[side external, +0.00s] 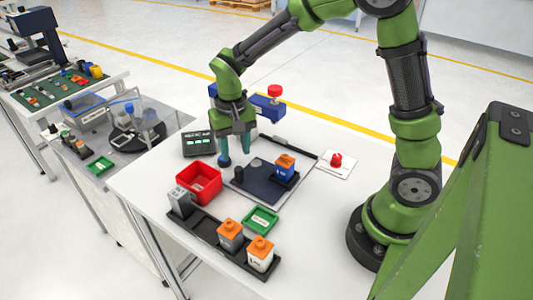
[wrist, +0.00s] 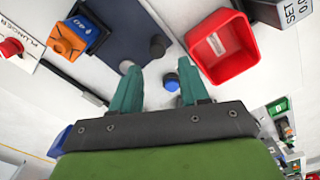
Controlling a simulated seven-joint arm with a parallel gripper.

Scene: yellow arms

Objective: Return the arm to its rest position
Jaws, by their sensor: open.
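My gripper (side external: 235,156) hangs fingers-down over the white table, near the left end of a dark blue pad. In the wrist view its two teal fingers (wrist: 160,78) are spread apart with nothing gripped between them. A small round blue-and-black piece (wrist: 171,82) shows in the gap between the fingers; whether it touches either finger I cannot tell. My arm reaches out over the table from its base at the right.
A red bin (side external: 203,184) stands just in front of my gripper. A blue orange-topped block (side external: 285,168) sits on the dark pad (side external: 252,185). A black tray (side external: 205,236) with several blocks, a green tray (side external: 261,220) and a display box (side external: 198,144) are nearby.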

